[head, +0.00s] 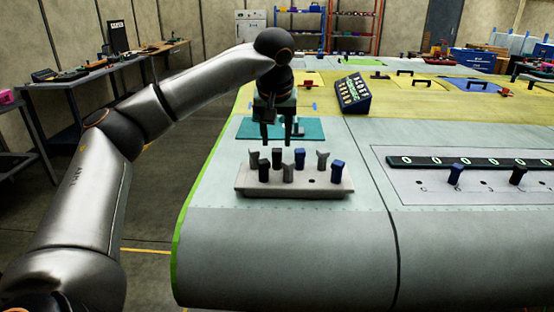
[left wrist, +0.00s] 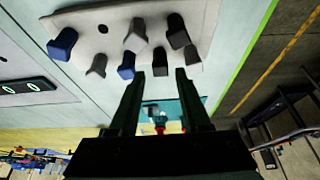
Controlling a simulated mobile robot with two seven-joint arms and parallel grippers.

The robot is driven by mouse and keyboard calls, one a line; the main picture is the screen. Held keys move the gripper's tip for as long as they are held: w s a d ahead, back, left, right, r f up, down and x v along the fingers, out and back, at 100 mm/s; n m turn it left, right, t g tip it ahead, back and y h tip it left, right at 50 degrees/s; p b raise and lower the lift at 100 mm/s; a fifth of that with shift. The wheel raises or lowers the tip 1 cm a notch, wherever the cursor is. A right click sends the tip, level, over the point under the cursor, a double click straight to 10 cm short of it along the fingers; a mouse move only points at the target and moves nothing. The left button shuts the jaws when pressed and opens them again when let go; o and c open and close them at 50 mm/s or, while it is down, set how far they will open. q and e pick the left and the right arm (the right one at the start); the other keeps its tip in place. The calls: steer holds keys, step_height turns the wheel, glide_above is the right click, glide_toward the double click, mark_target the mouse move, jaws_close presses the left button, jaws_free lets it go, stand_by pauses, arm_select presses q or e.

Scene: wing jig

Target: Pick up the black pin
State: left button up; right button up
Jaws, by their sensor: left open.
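A pale grey block (head: 330,189) on the near wing skin holds several upright pins. Two are black: one in the far row (head: 277,158) and one in the near row (head: 264,170). The others are grey (head: 288,172) and blue (head: 338,168). My left gripper (head: 277,138) points down, open and empty, just above and behind the far row. In the left wrist view the far-row black pin (left wrist: 160,62) appears in line with the gap between the fingertips (left wrist: 158,75). The near-row black pin (left wrist: 177,30) stands beyond it. My right gripper is not in view.
A teal plate (head: 312,127) lies behind the block. A dark keypad-like box (head: 354,92) stands farther back. The wing in front of the block is clear.

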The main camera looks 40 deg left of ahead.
mark_target(277, 151)
arm_select(q)
steer(key=x, duration=0.3)
steer(key=shift+w+a+p+x, duration=0.15)
steer(key=shift+p+x, duration=0.1)
steer(key=shift+x, duration=1.1)
steer(key=shift+w+a+p+x, duration=0.1)
steer(key=shift+p+x, duration=0.1)
steer(key=shift+x, duration=1.15)
steer(key=shift+r, duration=0.15)
jaws_close()
